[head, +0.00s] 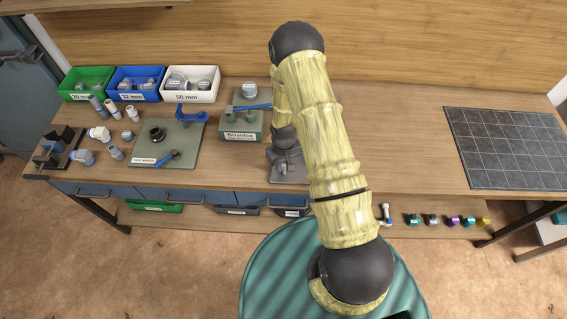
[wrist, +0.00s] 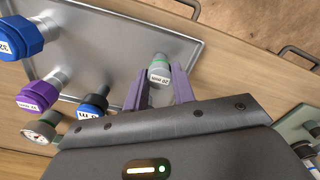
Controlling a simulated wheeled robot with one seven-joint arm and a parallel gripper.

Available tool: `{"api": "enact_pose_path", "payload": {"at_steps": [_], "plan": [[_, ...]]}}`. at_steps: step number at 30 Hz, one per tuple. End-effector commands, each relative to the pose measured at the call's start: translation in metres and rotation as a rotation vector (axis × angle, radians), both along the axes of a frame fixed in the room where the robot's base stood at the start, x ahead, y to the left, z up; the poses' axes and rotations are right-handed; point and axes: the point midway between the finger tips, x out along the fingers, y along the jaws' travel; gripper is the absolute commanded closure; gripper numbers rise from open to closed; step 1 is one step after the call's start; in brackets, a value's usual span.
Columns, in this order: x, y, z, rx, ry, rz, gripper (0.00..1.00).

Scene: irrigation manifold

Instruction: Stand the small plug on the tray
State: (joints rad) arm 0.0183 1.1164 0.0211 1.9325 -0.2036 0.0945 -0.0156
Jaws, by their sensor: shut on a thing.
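In the head view, my arm hides much of the tray area, and the plug cannot be made out.
Fittings with a blue cap (wrist: 22,38), a purple cap (wrist: 38,93) and a dark blue cap (wrist: 92,104) stand close by, with a gauge (wrist: 40,130). Bins (head: 190,96) line the back left. A dark grid mat (head: 510,150) lies at right; the bench between is clear.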

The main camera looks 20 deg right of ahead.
Motion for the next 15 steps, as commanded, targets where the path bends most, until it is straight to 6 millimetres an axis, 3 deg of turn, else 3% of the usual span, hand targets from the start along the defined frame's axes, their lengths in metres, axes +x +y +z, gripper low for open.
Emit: {"api": "enact_pose_path", "payload": {"at_steps": [2, 3, 5, 15], "plan": [[-0.0002, 0.0008, -0.0037, 0.0, 0.0, 0.001, 1.0], [-0.0001, 0.0009, -0.0021, 0.0, 0.0, 0.002, 0.67], [-0.0002, 0.001, -0.0019, 0.0, 0.0, 0.002, 0.55], [-0.0002, 0.001, -0.0004, 0.0, 0.001, 0.002, 0.53]]}}
